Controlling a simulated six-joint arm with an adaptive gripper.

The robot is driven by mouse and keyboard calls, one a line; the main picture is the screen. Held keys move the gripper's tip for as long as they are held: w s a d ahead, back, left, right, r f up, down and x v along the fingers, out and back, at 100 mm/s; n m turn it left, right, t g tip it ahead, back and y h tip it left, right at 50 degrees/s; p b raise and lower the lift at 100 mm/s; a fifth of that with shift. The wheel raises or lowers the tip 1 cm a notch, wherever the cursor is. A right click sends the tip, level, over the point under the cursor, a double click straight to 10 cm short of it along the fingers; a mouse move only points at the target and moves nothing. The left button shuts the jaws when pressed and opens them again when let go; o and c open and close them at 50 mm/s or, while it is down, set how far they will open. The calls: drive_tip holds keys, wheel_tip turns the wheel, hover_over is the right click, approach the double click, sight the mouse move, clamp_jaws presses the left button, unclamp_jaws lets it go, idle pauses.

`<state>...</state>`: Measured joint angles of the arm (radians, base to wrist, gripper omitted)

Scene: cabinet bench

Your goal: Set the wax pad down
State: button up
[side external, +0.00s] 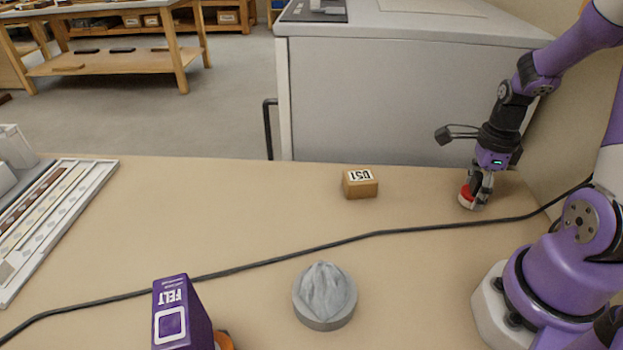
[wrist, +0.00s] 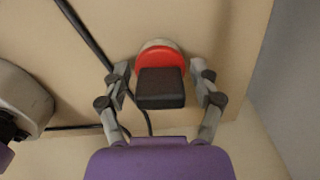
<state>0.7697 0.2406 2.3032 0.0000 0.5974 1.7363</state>
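The wax pad (side external: 466,197) appears as a red and pale rounded piece at the right of the bench, low at my gripper's fingertips. In the wrist view the red pad (wrist: 160,58) has a pale far edge, with a dark block in front of it.
A black cable (side external: 330,246) crosses the bench (side external: 230,215) and passes near my gripper. Bench between gripper and block is clear.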

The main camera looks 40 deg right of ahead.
sight(482, 176)
idle(0.3)
wheel_tip(482, 176, up, 9)
drive_tip(key=shift+d+r, duration=0.1)
drive_tip(key=shift+w+a+r+n, duration=0.25)
drive_tip(key=shift+a+r+n, duration=0.2)
drive_tip(key=shift+r+n, duration=0.35)
drive_tip(key=w+a+r+n+t+h, duration=0.1)
drive_tip(key=w+a+r+n+t, duration=0.1)
drive_tip(key=a+n, duration=0.6)
drive_tip(key=w+r+n, duration=0.1)
drive_tip(key=n, duration=0.3)
drive_tip(key=shift+r+n+t, duration=0.2)
drive_tip(key=shift+n+t, duration=0.2)
drive_tip(key=shift+o, duration=0.4)
drive_tip(key=a+r+n+t+y, duration=0.1)
drive_tip(key=a+r+n+t, duration=0.1)
drive_tip(key=a+n, duration=0.5)
drive_tip(key=n, duration=0.6)
drive_tip(key=shift+s+a+n+t, duration=0.15)
drive_tip(key=shift+a+n+t, duration=0.15)
drive_tip(key=shift+a+t, duration=0.1)
drive_tip(key=shift+a+n, duration=0.1)
drive_tip(key=shift+n, duration=0.3)
